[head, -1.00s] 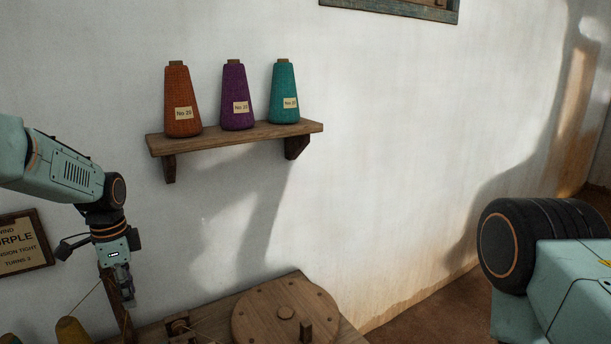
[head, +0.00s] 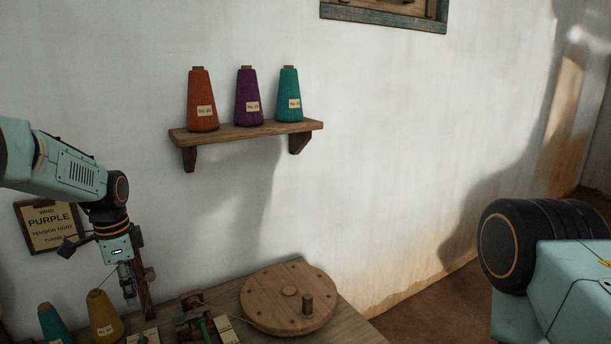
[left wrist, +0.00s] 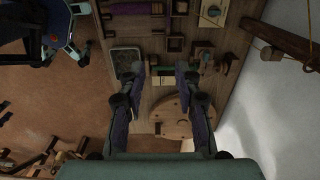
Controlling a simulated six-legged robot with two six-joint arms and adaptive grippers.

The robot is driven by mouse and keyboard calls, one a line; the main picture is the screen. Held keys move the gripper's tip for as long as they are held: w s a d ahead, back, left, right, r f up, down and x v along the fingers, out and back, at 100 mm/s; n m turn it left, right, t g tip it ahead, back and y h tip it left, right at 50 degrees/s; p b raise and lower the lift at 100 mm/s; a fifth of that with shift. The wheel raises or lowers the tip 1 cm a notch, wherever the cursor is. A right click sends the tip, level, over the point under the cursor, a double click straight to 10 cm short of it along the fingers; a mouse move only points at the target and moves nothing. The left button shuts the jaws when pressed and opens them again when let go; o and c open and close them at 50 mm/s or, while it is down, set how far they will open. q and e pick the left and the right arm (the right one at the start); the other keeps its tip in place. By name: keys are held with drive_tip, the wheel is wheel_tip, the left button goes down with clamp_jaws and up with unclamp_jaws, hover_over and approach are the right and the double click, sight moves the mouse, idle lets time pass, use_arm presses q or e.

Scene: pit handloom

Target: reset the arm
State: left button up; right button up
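My left arm comes in from the left in the head view, bent down at the wrist. Its gripper (head: 128,285) points down in front of the wall, above the wooden bench. In the left wrist view the two fingers of the left gripper (left wrist: 163,78) stand apart with nothing between them, over the bench top (left wrist: 150,100). My right arm shows only as a large joint and a teal link at the right edge of the head view; its gripper is out of view.
A wall shelf (head: 245,131) holds orange (head: 202,95), purple (head: 248,92) and teal (head: 288,90) cones. A sign (head: 48,225) reads "PURPLE". The bench carries a round wooden wheel (head: 265,299), a yellow cone (head: 104,318) and a teal cone (head: 53,325). Open floor (head: 430,305) lies right.

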use_arm(q)
drive_tip(key=w+f+n+t, duration=0.1)
drive_tip(key=w+n+t, duration=0.1)
drive_tip(key=w, duration=0.2)
drive_tip(key=s+d+f+n+t+b, duration=0.1)
drive_tip(key=s+d+f+n, duration=0.35)
drive_tip(key=f, duration=0.45)
drive_tip(key=s+d+f+n+t+b, duration=0.1)
drive_tip(key=s+d+f+n+b, duration=0.15)
drive_tip(key=s+d+f, duration=0.45)
drive_tip(key=s+f+n+g+b, duration=0.1)
drive_tip(key=s+f, duration=0.4)
drive_tip(key=s, duration=0.5)
drive_tip(key=s+d+f+n+g+b, duration=0.1)
drive_tip(key=s+f+b, duration=0.2)
drive_tip(key=s, duration=0.8)
drive_tip(key=s+d+f+n+g+b, duration=0.1)
drive_tip(key=s+f+g+b, duration=0.1)
drive_tip(key=s+f, duration=0.5)
drive_tip(key=s, duration=0.4)
drive_tip(key=shift+s+d+f+b, duration=0.25)
drive_tip(key=shift+f+b, duration=0.05)
use_arm(e)
wheel_tip(320, 180, down, 10)
drive_tip(key=shift+w+d+f, duration=0.15)
drive_tip(key=shift+w, duration=0.3)
use_arm(q)
drive_tip(key=shift+w, duration=0.1)
